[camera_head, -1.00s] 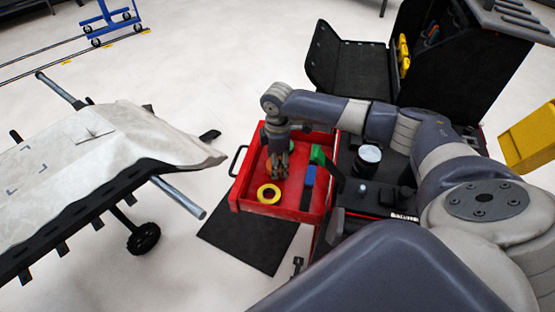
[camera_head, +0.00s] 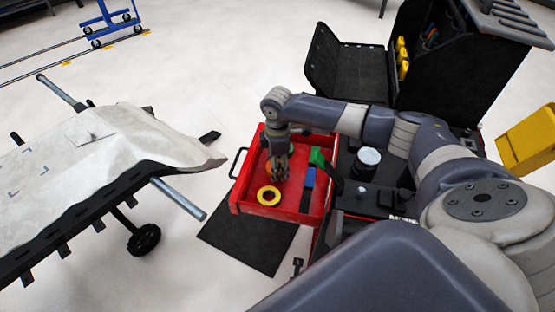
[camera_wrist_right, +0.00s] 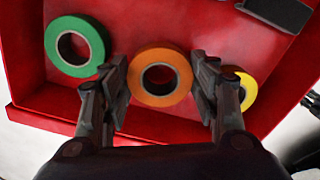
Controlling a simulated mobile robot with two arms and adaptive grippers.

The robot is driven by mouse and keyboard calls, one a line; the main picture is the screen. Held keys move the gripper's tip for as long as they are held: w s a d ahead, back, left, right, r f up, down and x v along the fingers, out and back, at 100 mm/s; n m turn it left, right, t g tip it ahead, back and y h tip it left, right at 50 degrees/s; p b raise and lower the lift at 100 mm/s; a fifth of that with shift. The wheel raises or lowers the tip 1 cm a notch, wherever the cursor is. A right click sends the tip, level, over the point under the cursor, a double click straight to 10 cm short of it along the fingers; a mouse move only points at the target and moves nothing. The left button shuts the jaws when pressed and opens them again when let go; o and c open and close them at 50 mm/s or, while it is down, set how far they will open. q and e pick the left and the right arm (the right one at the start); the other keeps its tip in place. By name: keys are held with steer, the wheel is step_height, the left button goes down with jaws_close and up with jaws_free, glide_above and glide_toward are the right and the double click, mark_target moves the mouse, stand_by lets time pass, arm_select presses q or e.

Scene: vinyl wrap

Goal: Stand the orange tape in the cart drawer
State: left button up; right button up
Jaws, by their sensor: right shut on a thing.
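The orange tape (camera_wrist_right: 160,96) is a roll between the fingers of my right gripper (camera_wrist_right: 161,75) in the right wrist view, its round face toward the camera. The fingers are shut on its two sides. In the head view the right gripper (camera_head: 278,172) points down into the red cart drawer (camera_head: 246,210), and only a sliver of the orange tape (camera_head: 268,168) shows beside it. I cannot tell whether the tape touches the drawer floor. The drawer is pulled out, and its red floor and wall (camera_wrist_right: 60,122) fill much of the wrist view. My left gripper is not in view.
A yellow tape (camera_head: 268,195) lies in the drawer, and a green tape (camera_wrist_right: 74,46) sits on the other side of the orange one. Blue (camera_head: 309,177) and green (camera_head: 318,157) items lie by the cart side. A draped white sheet (camera_head: 110,150) is at left.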

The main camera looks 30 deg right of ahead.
steer(key=shift+f, duration=0.6)
steer(key=o, duration=1.1)
steer(key=shift+o, duration=0.2)
